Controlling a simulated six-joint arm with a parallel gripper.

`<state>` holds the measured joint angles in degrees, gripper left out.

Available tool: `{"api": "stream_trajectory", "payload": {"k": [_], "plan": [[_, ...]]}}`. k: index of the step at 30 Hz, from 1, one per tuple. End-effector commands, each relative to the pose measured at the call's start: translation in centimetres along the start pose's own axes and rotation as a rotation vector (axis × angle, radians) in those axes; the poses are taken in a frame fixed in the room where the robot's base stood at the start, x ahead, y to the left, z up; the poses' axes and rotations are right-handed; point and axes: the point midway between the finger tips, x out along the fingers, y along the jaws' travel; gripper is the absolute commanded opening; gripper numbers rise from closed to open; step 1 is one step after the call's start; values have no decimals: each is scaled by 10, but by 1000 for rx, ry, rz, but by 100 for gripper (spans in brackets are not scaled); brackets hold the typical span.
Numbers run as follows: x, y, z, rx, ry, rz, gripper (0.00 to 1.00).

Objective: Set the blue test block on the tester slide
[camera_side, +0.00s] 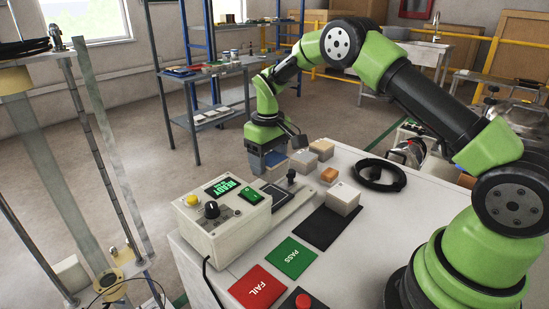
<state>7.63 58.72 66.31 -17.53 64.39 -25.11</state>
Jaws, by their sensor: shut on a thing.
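My gripper (270,157) is at the far end of the white table, pointing down. The tester (224,214) is a beige box at the left edge of the table with a lit green display. The tester slide (274,194), a grey and dark plate at the tester's right side, is nearer the camera than my gripper and looks empty.
A black-knobbed lever (291,176) stands by the slide. Beige blocks (302,161), an orange block (328,174) and a white block (343,199) sit to the right. The green PASS pad (290,258) and red FAIL pad (257,288) are in front.

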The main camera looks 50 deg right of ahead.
Motion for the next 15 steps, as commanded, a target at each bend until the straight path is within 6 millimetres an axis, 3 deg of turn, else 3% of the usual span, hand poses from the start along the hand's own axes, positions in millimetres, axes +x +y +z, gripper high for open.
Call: {"api": "stream_trajectory", "payload": {"k": [15], "plan": [[51,0,0,0,0,-1,28]]}}
